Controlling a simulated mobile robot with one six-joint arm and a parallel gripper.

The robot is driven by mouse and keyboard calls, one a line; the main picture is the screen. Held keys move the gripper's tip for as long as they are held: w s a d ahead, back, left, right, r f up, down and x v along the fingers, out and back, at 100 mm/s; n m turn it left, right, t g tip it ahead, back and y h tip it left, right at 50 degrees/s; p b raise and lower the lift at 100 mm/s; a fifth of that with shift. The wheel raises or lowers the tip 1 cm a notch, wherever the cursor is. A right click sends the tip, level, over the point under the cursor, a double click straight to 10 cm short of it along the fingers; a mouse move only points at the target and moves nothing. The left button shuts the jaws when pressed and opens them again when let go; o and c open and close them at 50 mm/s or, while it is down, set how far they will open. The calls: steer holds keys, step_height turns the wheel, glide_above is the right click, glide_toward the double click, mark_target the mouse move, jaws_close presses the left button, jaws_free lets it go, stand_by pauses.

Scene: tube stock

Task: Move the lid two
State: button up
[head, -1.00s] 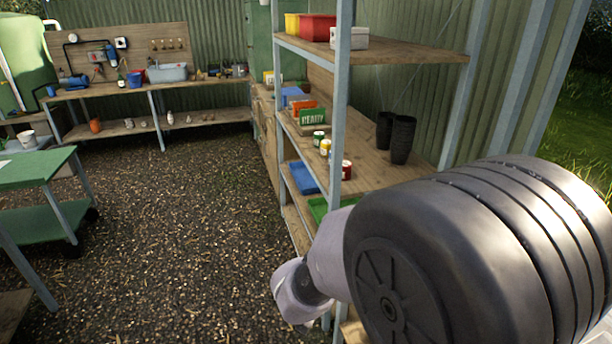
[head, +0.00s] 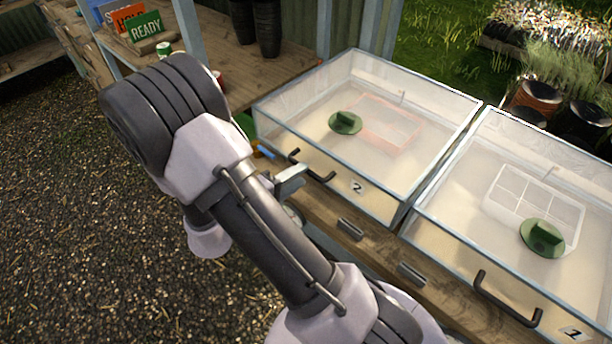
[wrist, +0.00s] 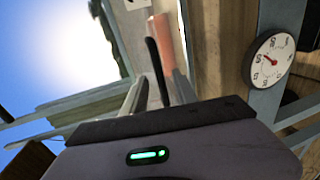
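Lid two (head: 432,108) is a clear pane in a pale blue frame, lying closed over a box marked 2 in the head view. Its black bar handle (head: 318,174) is on the front edge; the wrist view shows a dark bar (wrist: 156,65) too. My gripper (head: 289,180) is at the left end of this handle. In the wrist view, my two fingers (wrist: 159,88) stand apart with the dark bar between them. They look open; I cannot tell whether either touches the bar.
A similar lid marked 1 (head: 470,195) lies closed at the right, with its own black handle (head: 507,300). Green knobbed discs show through both panes. A shelf (head: 240,62) with dark pots stands at the back left. A round dial (wrist: 272,60) shows in the wrist view. Gravel floor at left is clear.

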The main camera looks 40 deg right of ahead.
steer(key=x, duration=0.4)
steer(key=shift+w+b, duration=0.1)
steer(key=shift+b, duration=0.3)
steer(key=shift+c, duration=0.2)
jaws_close()
stand_by(0.9)
